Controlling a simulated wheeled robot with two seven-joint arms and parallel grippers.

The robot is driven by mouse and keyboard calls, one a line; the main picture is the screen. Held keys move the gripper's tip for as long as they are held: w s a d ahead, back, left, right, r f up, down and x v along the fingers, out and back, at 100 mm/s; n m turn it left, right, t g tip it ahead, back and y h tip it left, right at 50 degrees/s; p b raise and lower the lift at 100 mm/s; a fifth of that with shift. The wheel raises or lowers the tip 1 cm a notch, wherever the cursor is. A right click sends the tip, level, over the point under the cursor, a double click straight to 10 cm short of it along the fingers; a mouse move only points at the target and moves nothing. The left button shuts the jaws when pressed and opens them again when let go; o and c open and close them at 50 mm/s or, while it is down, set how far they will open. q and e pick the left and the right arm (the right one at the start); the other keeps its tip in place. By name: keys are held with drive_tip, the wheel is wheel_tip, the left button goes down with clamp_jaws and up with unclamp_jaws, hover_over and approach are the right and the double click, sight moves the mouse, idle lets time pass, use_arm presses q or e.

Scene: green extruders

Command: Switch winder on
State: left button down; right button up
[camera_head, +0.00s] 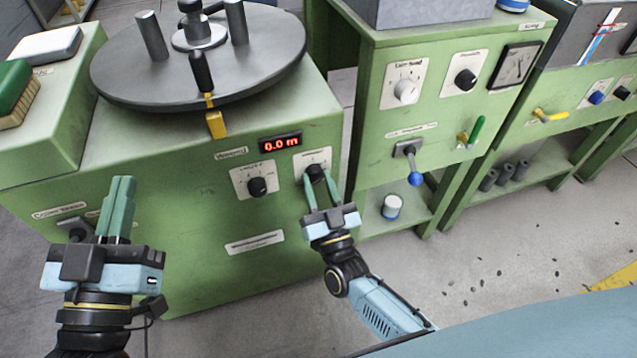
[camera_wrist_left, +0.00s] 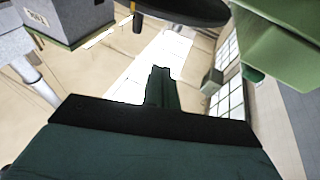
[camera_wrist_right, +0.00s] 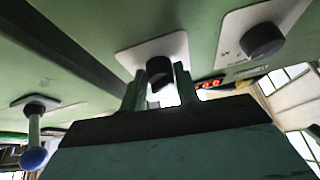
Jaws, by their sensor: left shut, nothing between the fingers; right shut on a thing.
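The winder is the green cabinet (camera_head: 170,250) with a dark round turntable (camera_head: 200,75) on top. Its red display (camera_head: 280,142) reads 0.0 m. Two black knobs are on its front. The left knob (camera_head: 257,187) is free. The right knob (camera_head: 315,171) is between the fingertips of my right gripper (camera_head: 322,190), which is shut on it; this knob also shows in the right wrist view (camera_wrist_right: 160,72). My left gripper (camera_head: 122,190) is shut and empty, pointing up in front of the cabinet's left part. It partly hides a label and a dark part there.
A second green machine (camera_head: 440,165) to the right has a white knob, a black knob, a gauge and a blue-ended lever (camera_head: 415,178). A green brush (camera_head: 15,85) lies at the far left.

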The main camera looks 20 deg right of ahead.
drive_tip(key=o, duration=0.9)
drive_tip(key=shift+d, duration=0.1)
drive_tip(key=shift+o, duration=0.2)
use_arm(q)
wheel_tip(320, 180, down, 6)
drive_tip(key=a+g+y+p, duration=0.1)
drive_tip(key=g, duration=0.3)
drive_tip(key=shift+w, duration=0.25)
use_arm(e)
drive_tip(key=v, duration=1.3)
drive_tip(key=shift+s, duration=0.2)
use_arm(q)
drive_tip(key=shift+f, duration=0.1)
